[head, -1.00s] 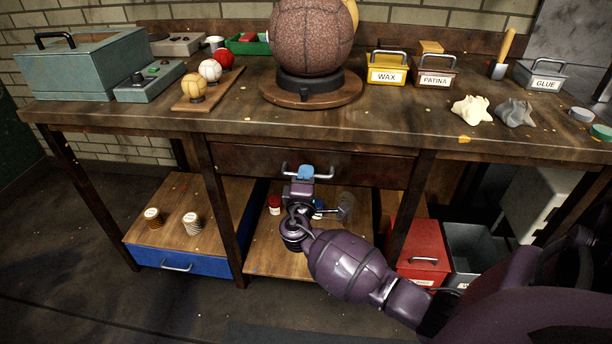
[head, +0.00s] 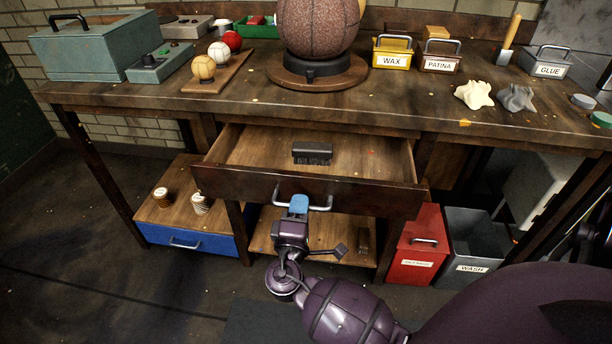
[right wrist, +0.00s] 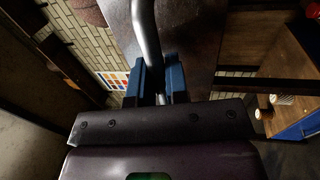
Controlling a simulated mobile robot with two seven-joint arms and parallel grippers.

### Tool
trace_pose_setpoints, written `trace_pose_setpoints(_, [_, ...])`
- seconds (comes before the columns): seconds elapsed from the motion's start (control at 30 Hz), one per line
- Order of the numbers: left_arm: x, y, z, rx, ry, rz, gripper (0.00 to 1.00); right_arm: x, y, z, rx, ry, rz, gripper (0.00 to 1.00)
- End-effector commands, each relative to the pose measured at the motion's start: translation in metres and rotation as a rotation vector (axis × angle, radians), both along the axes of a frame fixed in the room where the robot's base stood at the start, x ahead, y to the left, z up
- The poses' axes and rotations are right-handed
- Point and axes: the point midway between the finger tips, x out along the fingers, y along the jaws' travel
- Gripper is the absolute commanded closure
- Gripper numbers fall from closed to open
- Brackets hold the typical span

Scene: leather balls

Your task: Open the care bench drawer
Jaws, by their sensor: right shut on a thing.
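The care bench drawer (head: 235,183) stands pulled out from under the bench top, its inside open to view from above. A dark brush-like block (head: 312,153) lies in it. My right gripper (head: 298,203) is shut on the metal drawer handle (head: 320,207) at the middle of the drawer front. In the right wrist view the blue fingers (right wrist: 158,82) sit on both sides of the handle bar (right wrist: 147,35). My left gripper is not in view.
The bench top (head: 400,105) holds a large leather ball (head: 318,25) on a stand, small balls and labelled tins. Below are a blue drawer (head: 185,239), a red bin (head: 423,245) and a grey wash bin (head: 475,245). Open floor lies in front at left.

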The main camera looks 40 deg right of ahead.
Motion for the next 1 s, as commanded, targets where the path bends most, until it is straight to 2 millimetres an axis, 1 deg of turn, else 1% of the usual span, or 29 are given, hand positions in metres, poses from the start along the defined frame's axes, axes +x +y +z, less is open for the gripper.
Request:
trace_pose_setpoints(0.03, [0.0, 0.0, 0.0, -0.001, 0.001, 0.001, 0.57, -0.01, 0.012, 0.0, 0.006, 0.001, 0.002, 1.0])
trace_pose_setpoints(0.2, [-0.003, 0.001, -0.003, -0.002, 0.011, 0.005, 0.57, -0.039, 0.045, 0.0, 0.004, 0.002, 0.001, 1.0])
trace_pose_setpoints(0.4, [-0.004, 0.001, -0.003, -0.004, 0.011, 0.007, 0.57, -0.064, 0.076, 0.0, 0.002, 0.001, 0.001, 1.0])
trace_pose_setpoints(0.5, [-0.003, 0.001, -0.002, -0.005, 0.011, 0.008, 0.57, -0.074, 0.087, 0.0, 0.002, 0.001, 0.002, 1.0])
trace_pose_setpoints(0.73, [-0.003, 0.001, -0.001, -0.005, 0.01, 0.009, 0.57, -0.086, 0.101, 0.0, 0.001, 0.0, 0.002, 1.0])
trace_pose_setpoints(1.0, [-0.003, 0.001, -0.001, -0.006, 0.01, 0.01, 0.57, -0.088, 0.104, 0.0, 0.0, 0.0, 0.003, 1.0])
